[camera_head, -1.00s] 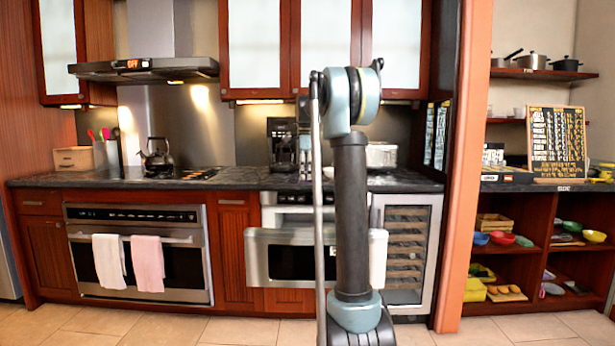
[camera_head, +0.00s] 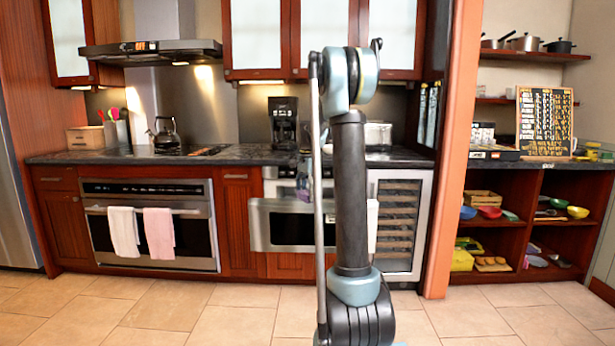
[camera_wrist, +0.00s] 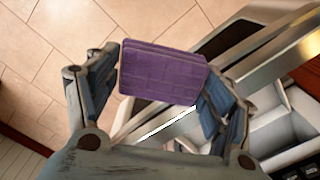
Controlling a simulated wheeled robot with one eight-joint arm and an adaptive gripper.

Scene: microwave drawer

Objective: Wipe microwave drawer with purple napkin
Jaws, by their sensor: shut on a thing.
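A purple napkin (camera_wrist: 163,72) with a grid texture is folded into a thick pad. My gripper (camera_wrist: 160,78) is shut on it, with one finger at its left edge and one at its lower right. The microwave drawer (camera_head: 283,226) is pulled out below the counter, and my arm covers its right part. In the wrist view, its steel front (camera_wrist: 245,62) runs diagonally behind and to the right of the napkin. Its pale interior (camera_wrist: 282,133) shows at lower right. I cannot tell whether the napkin touches the drawer. The gripper is not clear in the head view.
An oven (camera_head: 155,238) with white and pink towels is left of the drawer, and a wine cooler (camera_head: 398,228) is right of it. A coffee maker (camera_head: 283,122) and kettle (camera_head: 166,132) stand along the counter (camera_head: 235,153). The tiled floor (camera_head: 225,310) in front is clear.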

